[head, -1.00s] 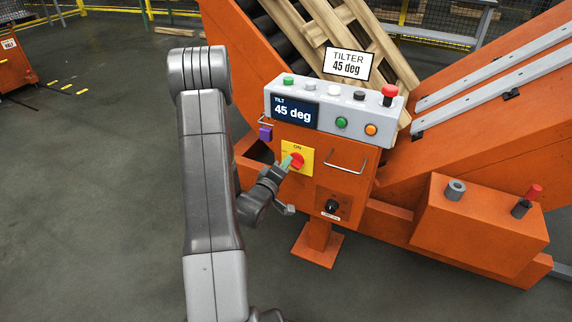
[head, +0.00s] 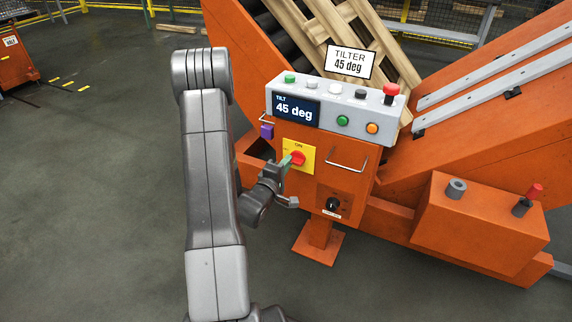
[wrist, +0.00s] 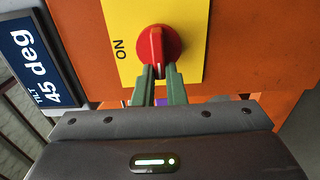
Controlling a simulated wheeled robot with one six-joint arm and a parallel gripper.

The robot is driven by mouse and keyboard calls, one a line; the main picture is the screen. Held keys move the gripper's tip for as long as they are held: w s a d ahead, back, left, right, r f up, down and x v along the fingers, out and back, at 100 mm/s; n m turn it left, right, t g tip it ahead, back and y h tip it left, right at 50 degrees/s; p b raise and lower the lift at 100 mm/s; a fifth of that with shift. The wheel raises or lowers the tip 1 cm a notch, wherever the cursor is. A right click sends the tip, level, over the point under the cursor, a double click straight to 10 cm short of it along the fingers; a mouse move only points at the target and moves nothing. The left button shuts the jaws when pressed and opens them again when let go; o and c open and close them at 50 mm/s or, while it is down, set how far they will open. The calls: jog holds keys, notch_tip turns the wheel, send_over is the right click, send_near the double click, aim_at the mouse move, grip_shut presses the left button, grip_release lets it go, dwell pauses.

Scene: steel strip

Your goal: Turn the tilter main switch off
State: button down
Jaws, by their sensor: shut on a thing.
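The tilter main switch is a red rotary knob (head: 298,158) on a yellow plate (head: 308,150) marked ON at its top, on the front of the orange control stand. In the wrist view the red knob (wrist: 159,52) has its white-marked handle pointing down between my fingers, about a quarter turn from the ON mark. My gripper (head: 289,161) comes from the lower left. Its green fingertips (wrist: 160,76) are shut on the handle's end, one on each side. Any marking beneath the fingers is hidden.
Above is a grey button panel (head: 330,110) with a "TILT 45 deg" display (head: 295,109) and a red mushroom button (head: 391,91). A metal handle (head: 347,166) and small black knob (head: 332,204) are close right of and below the switch. Open floor lies left.

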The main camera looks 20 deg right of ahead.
jog(key=c, duration=1.5)
grip_release()
jog(key=p+v, duration=0.1)
jog(key=v, duration=1.2)
jog(key=shift+s+a, duration=0.25)
jog(key=shift+s, duration=0.05)
jog(key=shift+w+d, duration=0.1)
jog(key=b+x, duration=0.1)
jog(key=x, duration=1.2)
jog(key=shift+w+d, duration=0.15)
jog(key=shift+w, duration=0.05)
